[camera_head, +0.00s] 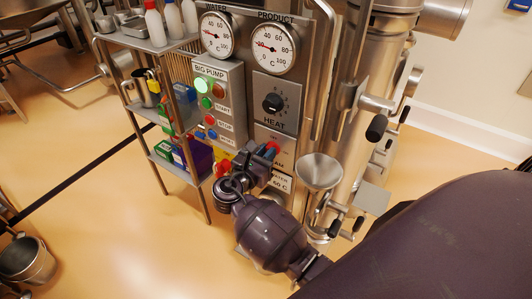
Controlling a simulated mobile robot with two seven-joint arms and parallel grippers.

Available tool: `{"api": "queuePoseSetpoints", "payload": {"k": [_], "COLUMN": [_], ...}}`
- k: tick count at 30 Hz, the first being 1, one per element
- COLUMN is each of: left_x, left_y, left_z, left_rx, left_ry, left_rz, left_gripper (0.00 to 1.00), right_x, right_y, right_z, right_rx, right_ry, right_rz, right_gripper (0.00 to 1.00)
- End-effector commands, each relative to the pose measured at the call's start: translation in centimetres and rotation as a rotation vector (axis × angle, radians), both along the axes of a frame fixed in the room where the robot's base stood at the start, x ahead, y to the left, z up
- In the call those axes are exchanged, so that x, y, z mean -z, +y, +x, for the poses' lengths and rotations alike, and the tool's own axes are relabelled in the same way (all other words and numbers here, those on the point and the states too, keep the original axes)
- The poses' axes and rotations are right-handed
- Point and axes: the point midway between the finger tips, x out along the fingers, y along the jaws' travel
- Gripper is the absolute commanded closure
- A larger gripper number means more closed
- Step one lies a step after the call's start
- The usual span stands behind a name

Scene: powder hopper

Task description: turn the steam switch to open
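The steam switch panel (289,143) is on the steel control column below the HEAT dial. Its label is partly hidden, with only the end "AM" showing. A small red and blue piece (272,147), which looks like the switch's knob, shows at the panel's left part. My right gripper (265,158) is right at this piece and covers much of it. I cannot tell whether its fingers touch the piece, or whether they are open or shut. The switch's setting is hidden. My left gripper is not in view.
The HEAT dial (273,103) sits just above. The BIG PUMP box (218,100) with lit buttons is to the left, with a red knob (223,168) below it. A small funnel (319,172) stands close on the right. A shelf rack (187,178) holds bottles and boxes.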

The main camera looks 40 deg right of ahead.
Motion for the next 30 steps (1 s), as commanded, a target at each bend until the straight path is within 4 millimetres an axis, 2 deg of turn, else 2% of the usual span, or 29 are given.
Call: {"api": "queuePoseSetpoints", "payload": {"k": [14,30], "left_x": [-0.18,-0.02], "left_y": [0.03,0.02], "left_z": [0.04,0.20], "left_rx": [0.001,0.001], "left_ry": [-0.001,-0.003], "left_rz": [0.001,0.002], "left_gripper": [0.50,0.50], "right_x": [0.00,0.26], "right_y": [0.03,-0.08], "right_z": [-0.09,-0.48], "right_rx": [-0.001,0.000], "right_ry": [-0.062,-0.477], "right_rz": [0.027,0.200], "right_gripper": [1.00,1.00]}}
